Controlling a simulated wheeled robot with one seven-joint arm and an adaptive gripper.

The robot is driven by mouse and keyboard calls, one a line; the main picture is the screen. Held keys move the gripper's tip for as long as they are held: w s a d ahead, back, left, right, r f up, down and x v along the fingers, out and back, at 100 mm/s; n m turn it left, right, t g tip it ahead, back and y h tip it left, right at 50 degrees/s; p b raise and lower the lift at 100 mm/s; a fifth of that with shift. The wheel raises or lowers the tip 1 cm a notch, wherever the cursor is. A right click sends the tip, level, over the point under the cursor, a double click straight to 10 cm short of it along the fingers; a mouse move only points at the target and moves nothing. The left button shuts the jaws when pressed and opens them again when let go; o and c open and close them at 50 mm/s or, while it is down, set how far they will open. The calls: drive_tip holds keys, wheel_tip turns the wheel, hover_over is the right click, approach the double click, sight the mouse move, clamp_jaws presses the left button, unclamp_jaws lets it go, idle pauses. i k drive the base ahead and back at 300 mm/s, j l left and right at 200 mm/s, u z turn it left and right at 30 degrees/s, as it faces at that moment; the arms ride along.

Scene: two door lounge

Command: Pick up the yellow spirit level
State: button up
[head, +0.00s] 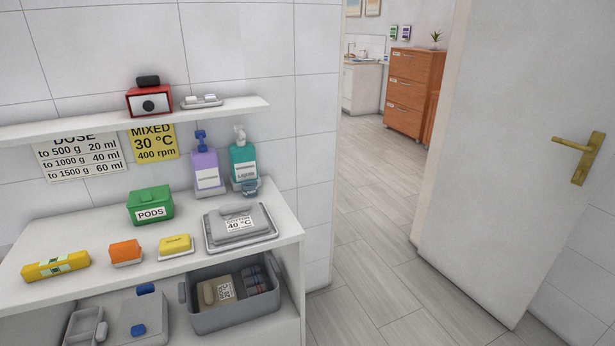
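The yellow spirit level (57,265) lies on the white counter top (110,222) at the far left in the head view. It is a yellow bar with pale green vials, lying flat and slightly slanted near the counter's front edge. Nothing covers it. To its right, an orange block (125,252) and a yellow block (175,245) each sit on a pale base, apart from it. My gripper is not in view.
A shelf (95,128) hangs above. A grey bin (235,316) sits below. An open door (520,150) and clear floor (375,240) are at right.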

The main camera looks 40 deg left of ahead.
sight(59, 265)
drive_tip(key=u, duration=2.65)
drive_tip(key=i+j+z, duration=0.25)
drive_tip(key=i+j, duration=0.35)
drive_tip(key=i+j+z, duration=0.25)
drive_tip(key=i+j, duration=0.4)
